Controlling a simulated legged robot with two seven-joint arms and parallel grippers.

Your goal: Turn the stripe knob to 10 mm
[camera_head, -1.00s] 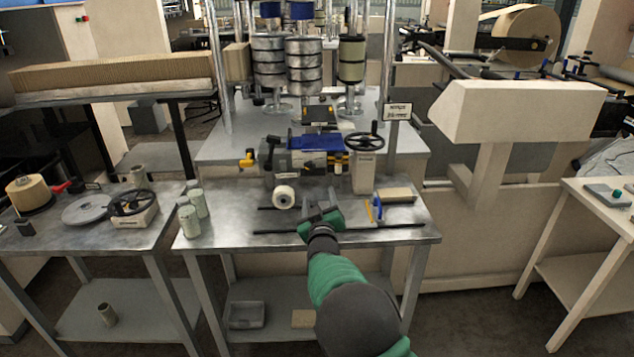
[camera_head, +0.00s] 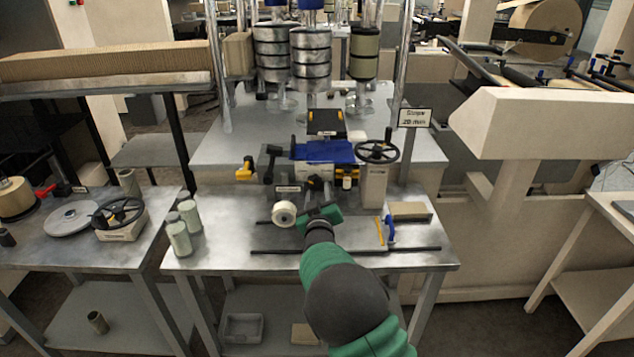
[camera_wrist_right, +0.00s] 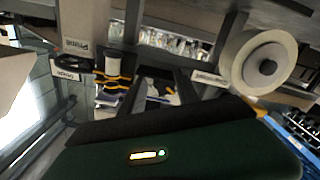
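A white round knob (camera_head: 284,213) faces forward on the front of the machine (camera_head: 325,160) on the middle table. A small label sits above it, too small to read. It also shows large at the upper right of the right wrist view (camera_wrist_right: 258,65). A sign on a post (camera_head: 415,118) seems to read "Stripe 20 mm". My right gripper (camera_head: 320,210) is just right of the white knob, close to the machine's front, apparently not holding it. In the wrist view its fingers stand apart with nothing clearly between them. My left gripper is out of view.
A black handwheel (camera_head: 377,151) stands on a beige block at the right. Grey-green cylinders (camera_head: 179,238) stand at the left. A dark rod (camera_head: 400,249) lies along the table's front. A blue-handled tool (camera_head: 390,228) and a tan block (camera_head: 409,211) are at the right.

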